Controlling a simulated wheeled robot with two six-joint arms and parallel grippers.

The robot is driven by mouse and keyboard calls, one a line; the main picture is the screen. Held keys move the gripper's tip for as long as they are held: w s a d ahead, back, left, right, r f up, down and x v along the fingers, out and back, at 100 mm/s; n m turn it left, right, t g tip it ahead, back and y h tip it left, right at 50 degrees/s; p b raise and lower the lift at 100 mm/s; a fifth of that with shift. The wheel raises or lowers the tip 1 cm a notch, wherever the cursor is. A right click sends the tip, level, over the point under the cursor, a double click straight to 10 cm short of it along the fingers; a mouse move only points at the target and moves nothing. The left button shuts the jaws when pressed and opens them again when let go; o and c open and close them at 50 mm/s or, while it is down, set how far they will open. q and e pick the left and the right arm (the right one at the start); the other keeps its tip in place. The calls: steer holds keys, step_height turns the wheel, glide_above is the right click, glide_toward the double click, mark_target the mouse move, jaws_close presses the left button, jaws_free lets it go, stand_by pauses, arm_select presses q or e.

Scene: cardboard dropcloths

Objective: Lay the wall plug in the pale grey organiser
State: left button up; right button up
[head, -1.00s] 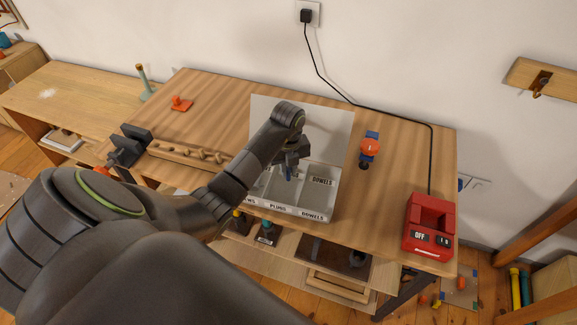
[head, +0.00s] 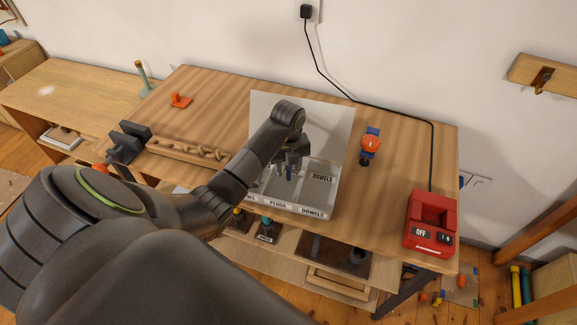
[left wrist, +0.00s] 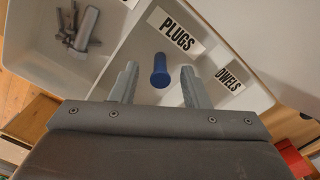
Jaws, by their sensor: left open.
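The pale grey organiser (head: 325,194) stands on the workbench, with compartments labelled PLUGS and DOWELS. In the left wrist view the blue wall plug (left wrist: 160,70) is in the PLUGS compartment, between and beyond my left gripper's fingertips. I cannot tell whether it rests on the compartment floor. My left gripper (left wrist: 158,84) is open, its two fingers apart on either side of the plug. In the head view my left gripper (head: 288,170) is over the organiser's middle, and the arm hides the left part of the organiser. My right gripper is not in view.
Grey pieces (left wrist: 84,30) lie in the neighbouring compartment. A wooden rack (head: 185,153) lies left of the organiser. An orange and blue object (head: 370,145) and a red charger-like box (head: 431,222) stand to its right. A black cable (head: 385,115) runs along the back right.

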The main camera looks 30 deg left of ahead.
arm_select(q)
step_height(320, 180, up, 6)
steer(key=shift+f+b, duration=0.1)
steer(key=shift+b, duration=0.4)
step_height(320, 180, up, 12)
steer(key=p, duration=1)
steer(key=shift+f, duration=0.25)
